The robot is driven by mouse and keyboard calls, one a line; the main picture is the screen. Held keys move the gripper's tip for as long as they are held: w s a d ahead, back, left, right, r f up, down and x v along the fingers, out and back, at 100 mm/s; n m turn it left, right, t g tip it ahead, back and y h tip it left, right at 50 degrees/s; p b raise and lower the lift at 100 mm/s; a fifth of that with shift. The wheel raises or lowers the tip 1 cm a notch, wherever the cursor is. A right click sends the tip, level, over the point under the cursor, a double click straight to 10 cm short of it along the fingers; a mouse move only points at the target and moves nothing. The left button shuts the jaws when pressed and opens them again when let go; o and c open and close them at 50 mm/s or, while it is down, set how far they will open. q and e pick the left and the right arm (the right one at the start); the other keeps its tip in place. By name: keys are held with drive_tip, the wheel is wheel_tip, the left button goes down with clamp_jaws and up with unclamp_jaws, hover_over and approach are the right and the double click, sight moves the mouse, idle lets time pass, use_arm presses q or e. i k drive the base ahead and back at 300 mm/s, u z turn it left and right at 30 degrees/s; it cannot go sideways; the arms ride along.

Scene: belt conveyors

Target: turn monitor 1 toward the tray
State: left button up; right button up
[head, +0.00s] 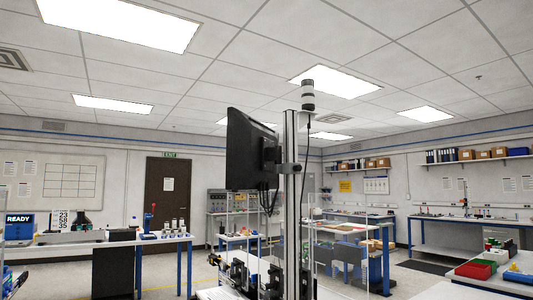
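A black monitor (241,150) is mounted on the left side of a metal upright post (292,190) in the middle of the head view. I see it nearly edge-on, its screen facing away to the left, with cables hanging below its bracket. No number on it is readable, so I cannot tell whether it is monitor 1. A red tray (475,269) lies on the bench at the lower right; I cannot tell whether it is the task's tray. Neither of my grippers shows clearly in this view.
A stack light (308,96) stands beside the post top. Black equipment (245,275) sits low around the post. A bench (115,240) with a READY screen (19,226) is at left. Another bench (470,228) lines the right wall. Floor shows between the benches.

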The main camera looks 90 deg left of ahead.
sight(253, 148)
drive_tip(key=u, duration=2.95)
drive_tip(key=i, duration=1.65)
drive_tip(key=u, duration=1.9)
drive_tip(key=k, duration=1.05)
drive_tip(key=z, duration=1.4)
